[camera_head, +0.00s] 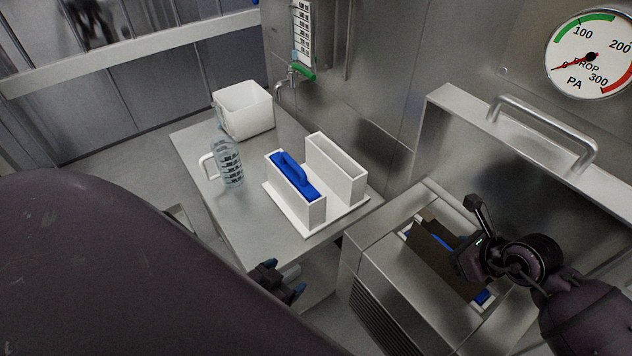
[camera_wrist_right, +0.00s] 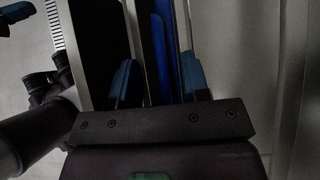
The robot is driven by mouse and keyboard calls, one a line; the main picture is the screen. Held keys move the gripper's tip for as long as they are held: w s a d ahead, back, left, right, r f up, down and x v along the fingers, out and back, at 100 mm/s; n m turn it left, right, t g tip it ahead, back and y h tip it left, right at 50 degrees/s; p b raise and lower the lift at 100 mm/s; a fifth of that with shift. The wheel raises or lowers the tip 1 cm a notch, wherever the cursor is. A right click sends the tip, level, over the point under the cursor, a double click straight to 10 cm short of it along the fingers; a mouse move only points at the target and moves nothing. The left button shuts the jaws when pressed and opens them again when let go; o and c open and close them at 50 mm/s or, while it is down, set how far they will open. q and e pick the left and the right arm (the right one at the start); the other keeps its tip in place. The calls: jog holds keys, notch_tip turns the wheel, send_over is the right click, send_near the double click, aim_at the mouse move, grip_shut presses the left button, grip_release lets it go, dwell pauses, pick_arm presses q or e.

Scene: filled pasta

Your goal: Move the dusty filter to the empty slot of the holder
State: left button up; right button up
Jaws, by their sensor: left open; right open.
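The holder (camera_head: 318,233) is a white base on the side table with two upright slots. A blue filter (camera_head: 290,174) sits in its near-left slot; the right slot (camera_head: 337,160) is empty. The right arm partly hides the filter. My left gripper (camera_head: 292,281) is open and empty, below the table's front edge.
A white bin (camera_head: 243,110) and a clear jug (camera_head: 229,165) stand on the table (camera_head: 262,222) left of the holder. The raised steel lid (camera_head: 510,150) with a bar handle stands behind the housing (camera_head: 385,265). A pressure gauge (camera_head: 590,52) hangs on the wall.

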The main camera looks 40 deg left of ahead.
grip_shut()
jog(key=shift+r, duration=0.2)
dwell(0.3)
jog(key=shift+r+p, duration=0.2)
jog(key=shift+p, duration=0.1)
jog(key=shift+r, duration=0.2)
dwell(0.8)
jog(key=shift+r, duration=0.15)
